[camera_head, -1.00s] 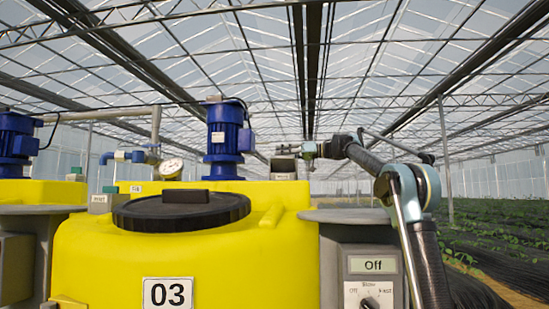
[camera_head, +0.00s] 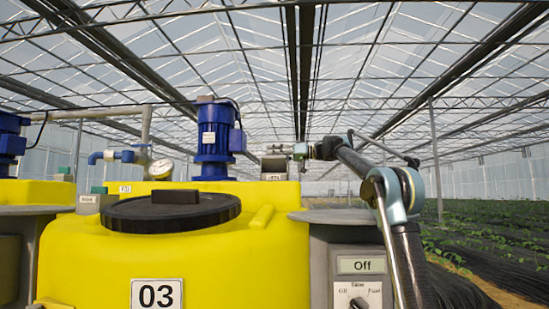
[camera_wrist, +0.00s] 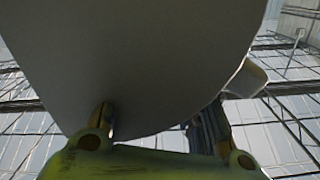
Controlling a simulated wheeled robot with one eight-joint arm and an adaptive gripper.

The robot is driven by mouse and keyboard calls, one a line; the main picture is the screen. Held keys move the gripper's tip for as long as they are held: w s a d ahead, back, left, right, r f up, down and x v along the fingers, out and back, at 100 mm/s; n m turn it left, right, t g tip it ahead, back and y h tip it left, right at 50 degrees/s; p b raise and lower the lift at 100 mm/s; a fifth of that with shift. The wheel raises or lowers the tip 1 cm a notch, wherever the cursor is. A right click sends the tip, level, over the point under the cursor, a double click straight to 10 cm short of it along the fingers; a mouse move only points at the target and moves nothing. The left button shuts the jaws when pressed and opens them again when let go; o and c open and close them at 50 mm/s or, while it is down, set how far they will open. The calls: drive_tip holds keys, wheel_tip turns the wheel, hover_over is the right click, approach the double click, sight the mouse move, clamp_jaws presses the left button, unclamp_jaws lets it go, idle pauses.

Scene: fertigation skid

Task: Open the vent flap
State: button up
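A small grey box (camera_head: 274,168) with a pale label stands behind the yellow tank's top, right of the blue motor. It appears to be the vent, but its flap is too small to make out in the head view. My gripper (camera_head: 300,150) is right beside the box's upper right. In the wrist view a large, smooth grey surface (camera_wrist: 140,50) with a rounded edge fills the upper middle, very close. My gripper's two fingers (camera_wrist: 158,125) stand apart below it, their tips partly hidden by or against it. I cannot tell whether they touch it.
The yellow tank (camera_head: 180,255) marked 03 has a black lid (camera_head: 170,212). A blue motor (camera_head: 214,140) and a gauge (camera_head: 161,169) stand behind the lid. Crop rows (camera_head: 490,235) lie beyond.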

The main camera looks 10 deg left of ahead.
drive_tip(key=shift+s, duration=0.1)
idle(0.3)
drive_tip(key=shift+d, duration=0.4)
drive_tip(key=w+d, duration=0.1)
drive_tip(key=d, duration=1)
drive_tip(key=shift+w, duration=0.15)
drive_tip(key=shift+d, duration=0.1)
